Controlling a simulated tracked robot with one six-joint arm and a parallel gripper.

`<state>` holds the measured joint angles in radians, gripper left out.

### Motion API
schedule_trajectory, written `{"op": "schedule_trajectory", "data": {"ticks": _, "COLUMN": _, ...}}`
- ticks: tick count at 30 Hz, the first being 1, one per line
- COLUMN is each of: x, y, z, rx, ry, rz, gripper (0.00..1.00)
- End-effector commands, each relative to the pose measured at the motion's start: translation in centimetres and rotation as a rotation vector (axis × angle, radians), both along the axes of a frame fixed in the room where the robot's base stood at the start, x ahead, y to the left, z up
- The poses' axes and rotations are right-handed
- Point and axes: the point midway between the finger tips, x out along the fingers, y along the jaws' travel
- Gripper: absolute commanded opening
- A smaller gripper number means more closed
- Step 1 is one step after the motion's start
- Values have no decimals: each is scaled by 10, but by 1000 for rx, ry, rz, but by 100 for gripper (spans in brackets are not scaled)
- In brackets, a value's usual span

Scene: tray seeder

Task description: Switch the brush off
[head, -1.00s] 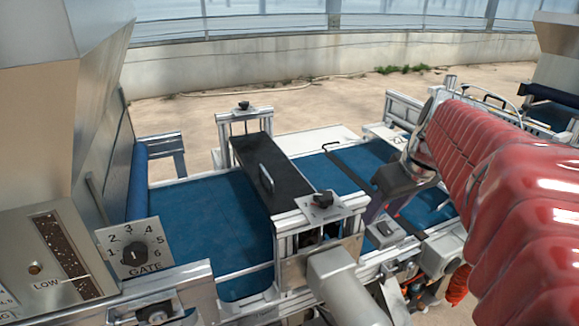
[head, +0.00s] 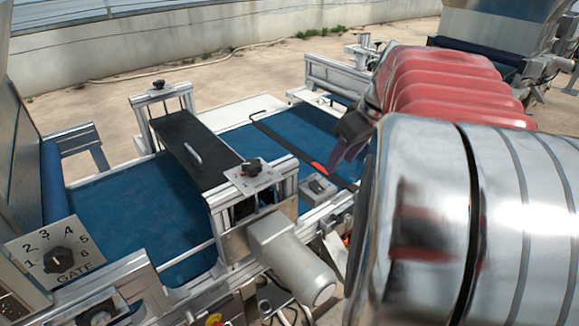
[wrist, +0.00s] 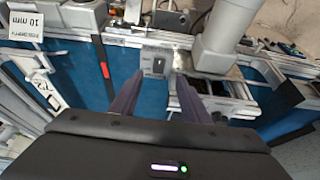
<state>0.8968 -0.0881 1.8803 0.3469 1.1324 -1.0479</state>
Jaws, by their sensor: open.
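The brush unit is a black cover (head: 188,148) with a pale handle, spanning the blue belt, with a grey motor (head: 290,262) at its near side. A small grey switch box (head: 318,187) with a dark switch sits on the near rail, right of the motor. In the wrist view the switch box (wrist: 157,63) lies ahead, between the finger lines; the switch's setting is too small to read. My gripper (wrist: 157,92) is open and empty, its two dark fingers apart and short of the box. In the head view my arm partly hides my gripper (head: 347,150).
A gate dial plate (head: 57,252) stands at the left. A black bar with a red mark (head: 320,168) crosses the belt near the switch box. In the wrist view a depth label (wrist: 29,31) shows at top left. Frame rails and knobs stand close around.

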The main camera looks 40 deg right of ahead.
Motion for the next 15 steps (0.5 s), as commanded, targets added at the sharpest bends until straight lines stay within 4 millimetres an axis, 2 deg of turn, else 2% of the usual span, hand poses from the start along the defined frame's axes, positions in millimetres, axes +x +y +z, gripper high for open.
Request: {"op": "schedule_trajectory", "data": {"ticks": 15, "x": 29, "y": 2, "z": -72, "rx": 3, "ry": 2, "rz": 0, "gripper": 42}}
